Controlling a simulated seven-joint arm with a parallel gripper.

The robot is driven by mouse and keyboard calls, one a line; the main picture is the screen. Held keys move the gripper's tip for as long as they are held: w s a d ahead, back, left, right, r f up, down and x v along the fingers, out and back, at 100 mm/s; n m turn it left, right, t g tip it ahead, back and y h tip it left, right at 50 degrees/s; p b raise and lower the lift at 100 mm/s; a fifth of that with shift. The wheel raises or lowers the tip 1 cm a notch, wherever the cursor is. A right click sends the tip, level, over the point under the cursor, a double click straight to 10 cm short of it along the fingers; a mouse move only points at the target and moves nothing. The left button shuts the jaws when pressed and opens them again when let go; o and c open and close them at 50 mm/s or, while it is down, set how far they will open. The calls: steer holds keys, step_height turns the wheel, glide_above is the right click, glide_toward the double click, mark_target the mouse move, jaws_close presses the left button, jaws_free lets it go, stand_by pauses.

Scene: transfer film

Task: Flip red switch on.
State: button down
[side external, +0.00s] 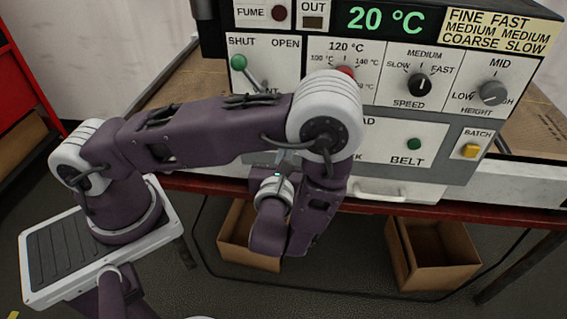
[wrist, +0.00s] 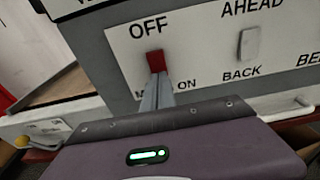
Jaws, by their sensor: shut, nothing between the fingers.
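The red switch (wrist: 155,61) is on the white machine panel in the wrist view, just below the word OFF. The word ON is printed lower, to the right of my fingers. My gripper (wrist: 157,80) is shut and empty, with its grey fingertips right at the lower edge of the red switch. I cannot tell whether they touch it. The fingers cover part of the label below the switch. In the side external view, my arm hides the red switch and my fingertips.
A pale AHEAD/BACK switch (wrist: 250,43) is right of the red one. Above are a lever with a green knob (side external: 239,62), the speed knob (side external: 420,84) and the height knob (side external: 493,92). A green button (side external: 414,144) and yellow batch button (side external: 470,151) are to the right.

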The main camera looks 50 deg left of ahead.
steer(key=f+v, duration=0.3)
steer(key=v, duration=1)
steer(key=shift+s+d, duration=0.15)
steer(key=s+a+r+n+g+h, duration=0.2)
steer(key=s+a+r+n+g, duration=0.3)
steer(key=a+r+n+g, duration=0.7)
steer(key=s+d+r+n+t+h, duration=0.2)
steer(key=r+n+t+h, duration=0.1)
steer(key=n, duration=0.4)
steer(key=s+d+r+n+t+h, duration=0.2)
steer(key=d+r+n+h, duration=0.1)
steer(key=r+n+h, duration=0.3)
steer(key=shift+s+d+r+n+t+h, duration=0.25)
steer(key=shift+s+n+t+h, duration=0.15)
steer(key=shift+n, duration=0.6)
